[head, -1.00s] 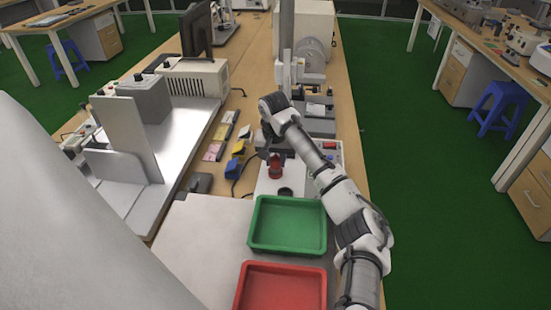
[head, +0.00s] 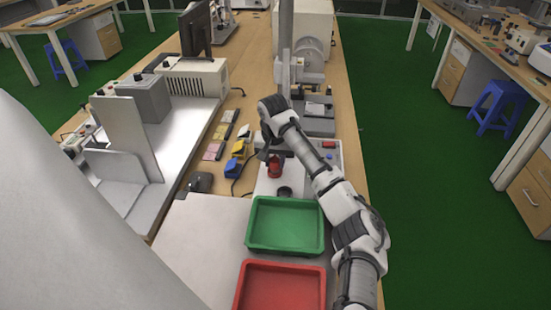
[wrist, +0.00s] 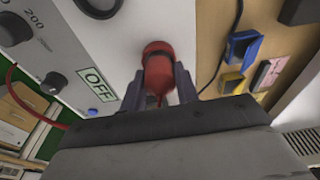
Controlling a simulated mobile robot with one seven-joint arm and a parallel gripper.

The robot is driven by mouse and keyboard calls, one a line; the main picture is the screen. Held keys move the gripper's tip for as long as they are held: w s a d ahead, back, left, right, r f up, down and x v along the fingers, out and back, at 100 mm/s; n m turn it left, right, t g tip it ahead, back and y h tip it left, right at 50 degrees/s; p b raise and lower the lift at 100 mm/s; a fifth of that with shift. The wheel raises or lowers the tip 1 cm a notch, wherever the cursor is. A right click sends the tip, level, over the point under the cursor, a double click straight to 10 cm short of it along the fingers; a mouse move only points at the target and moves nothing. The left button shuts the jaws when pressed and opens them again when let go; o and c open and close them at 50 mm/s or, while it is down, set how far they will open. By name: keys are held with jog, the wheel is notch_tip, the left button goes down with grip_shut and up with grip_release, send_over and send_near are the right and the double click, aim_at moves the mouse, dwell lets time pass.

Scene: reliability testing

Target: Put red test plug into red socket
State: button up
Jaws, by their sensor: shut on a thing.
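The red test plug (wrist: 158,80) is between the two dark fingers of my gripper (wrist: 158,92) in the wrist view, and the gripper is shut on it. The plug's far end is at the white panel, where a rounded red rim (wrist: 157,48) shows. I cannot tell whether this rim is the plug's end or the red socket, nor how deep the plug sits. In the head view a red piece (head: 275,168) shows below my gripper (head: 271,154) at the white panel (head: 267,185). My arm hides part of that panel.
A black ring socket (head: 284,192) is on the panel near the red piece. A green tray (head: 247,238) and a red tray (head: 238,290) are in front. Blue and yellow blocks (head: 234,165) and a cable lie to the left. An OFF label (wrist: 97,84) is on the panel.

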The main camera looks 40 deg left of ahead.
jog(key=shift+a, duration=0.1)
jog(key=shift+r+p, duration=0.45)
jog(key=shift+p, duration=0.05)
jog(key=shift+w+r+p, duration=0.1)
jog(key=shift+p, duration=0.3)
dwell(0.3)
